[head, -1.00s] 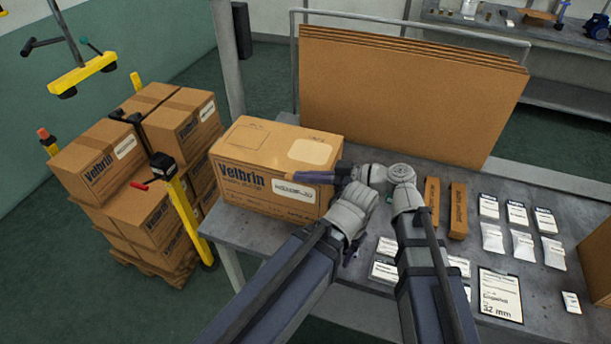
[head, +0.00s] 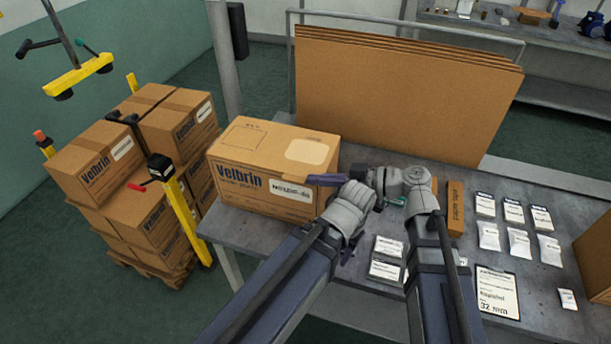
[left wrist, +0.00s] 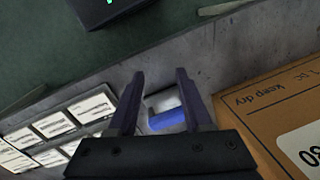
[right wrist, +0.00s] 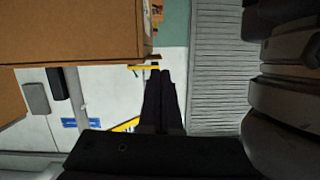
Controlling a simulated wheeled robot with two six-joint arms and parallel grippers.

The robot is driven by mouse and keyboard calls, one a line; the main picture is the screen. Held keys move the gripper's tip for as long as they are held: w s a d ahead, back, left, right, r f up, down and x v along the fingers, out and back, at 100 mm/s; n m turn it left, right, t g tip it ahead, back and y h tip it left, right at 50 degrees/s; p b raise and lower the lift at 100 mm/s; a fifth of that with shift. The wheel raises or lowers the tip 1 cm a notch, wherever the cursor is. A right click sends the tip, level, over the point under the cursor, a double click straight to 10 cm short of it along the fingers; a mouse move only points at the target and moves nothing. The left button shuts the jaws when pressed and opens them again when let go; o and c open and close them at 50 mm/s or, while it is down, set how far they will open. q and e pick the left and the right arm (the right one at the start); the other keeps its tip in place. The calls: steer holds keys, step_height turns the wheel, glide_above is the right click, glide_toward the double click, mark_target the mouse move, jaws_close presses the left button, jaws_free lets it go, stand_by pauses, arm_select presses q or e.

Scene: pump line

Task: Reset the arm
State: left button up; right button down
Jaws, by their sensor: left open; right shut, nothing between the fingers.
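My right arm reaches up from the bottom and bends left at the wrist. Its gripper (head: 322,180) is in front of the upper right part of the large Velbrin carton (head: 258,180); contact cannot be told. In the right wrist view its fingers (right wrist: 160,76) are together with nothing between them. My left arm reaches beside the carton's right end, and its gripper is mostly hidden behind its own wrist in the head view. In the left wrist view its fingers (left wrist: 158,78) are spread above the table. A blue and white item (left wrist: 168,118) shows beyond them, apparently not gripped.
Tall cardboard sheets (head: 400,95) stand at the table's back. A brown paper-tape box (head: 456,205), several labelled packets and a clipboard (head: 497,293) lie to the right. A pallet of stacked cartons (head: 135,180) and a yellow lifter (head: 78,75) are at left.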

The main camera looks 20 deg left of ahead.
steer(key=v, duration=0.3)
steer(key=shift+d+r+p, duration=0.1)
steer(key=shift+d+p, duration=0.2)
steer(key=shift+d, duration=0.05)
